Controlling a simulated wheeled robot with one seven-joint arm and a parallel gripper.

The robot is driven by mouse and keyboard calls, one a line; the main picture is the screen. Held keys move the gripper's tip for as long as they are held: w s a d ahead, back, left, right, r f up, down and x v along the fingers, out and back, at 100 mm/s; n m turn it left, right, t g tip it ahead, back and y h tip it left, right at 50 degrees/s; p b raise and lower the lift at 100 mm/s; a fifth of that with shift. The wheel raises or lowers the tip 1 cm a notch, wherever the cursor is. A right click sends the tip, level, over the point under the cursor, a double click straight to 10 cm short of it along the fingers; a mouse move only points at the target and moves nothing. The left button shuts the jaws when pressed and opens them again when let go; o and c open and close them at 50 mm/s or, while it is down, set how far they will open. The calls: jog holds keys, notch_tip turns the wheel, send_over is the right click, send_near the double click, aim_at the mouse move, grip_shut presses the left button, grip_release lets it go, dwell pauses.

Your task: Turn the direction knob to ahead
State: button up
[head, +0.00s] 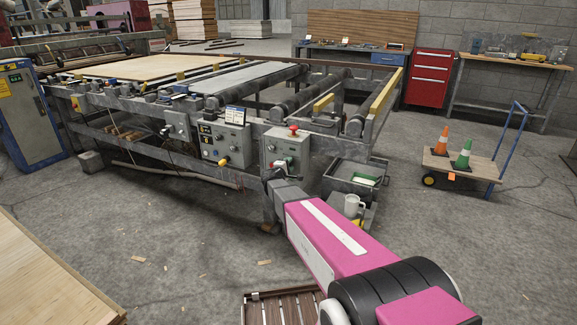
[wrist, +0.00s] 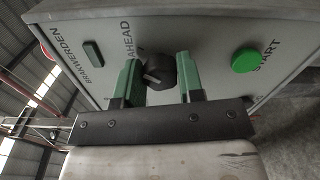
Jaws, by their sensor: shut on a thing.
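The direction knob (wrist: 159,70) is dark and round, on a grey control panel (wrist: 212,38) in the wrist view. The green fingers of my gripper (wrist: 158,73) are on either side of it, shut on it. The word AHEAD is printed just left of the knob, beside the left finger. A small pale mark shows on the knob's left side; I cannot tell exactly where it points. In the head view my gripper (head: 276,172) is at the front of the grey control box (head: 298,149), and the knob is hidden.
A green START button (wrist: 246,60) is right of the knob, and a dark rectangular part (wrist: 93,50) is left. A red mushroom button (head: 294,129) tops the box.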

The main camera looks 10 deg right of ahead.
jog(key=shift+m, duration=0.4)
jog(key=o, duration=0.9)
jog(key=shift+s, duration=0.15)
jog(key=v, duration=1)
jog(key=shift+s+a, duration=0.2)
jog(key=shift+s, duration=0.05)
jog(key=s+d+f+m+g+y, duration=0.1)
jog(key=s+d+f+m+g, duration=0.3)
jog(key=s, duration=0.4)
jog(key=s+d+f+m+g+y, duration=0.1)
jog(key=s+d+m+g, duration=0.3)
jog(key=s+d+g, duration=0.25)
jog(key=s+a+m+g+y, duration=0.1)
jog(key=s+y, duration=0.2)
jog(key=s, duration=0.1)
jog(key=s+a+f+m+g+y, duration=0.1)
jog(key=s+a+y, duration=0.1)
jog(key=s, duration=0.3)
jog(key=s+a+f+m+g+y, duration=0.1)
jog(key=s+m+g+y, duration=0.1)
jog(key=s, duration=0.3)
jog(key=shift+a+f+y, duration=0.1)
jog(key=shift+a+y, duration=0.1)
jog(key=shift+y, duration=0.6)
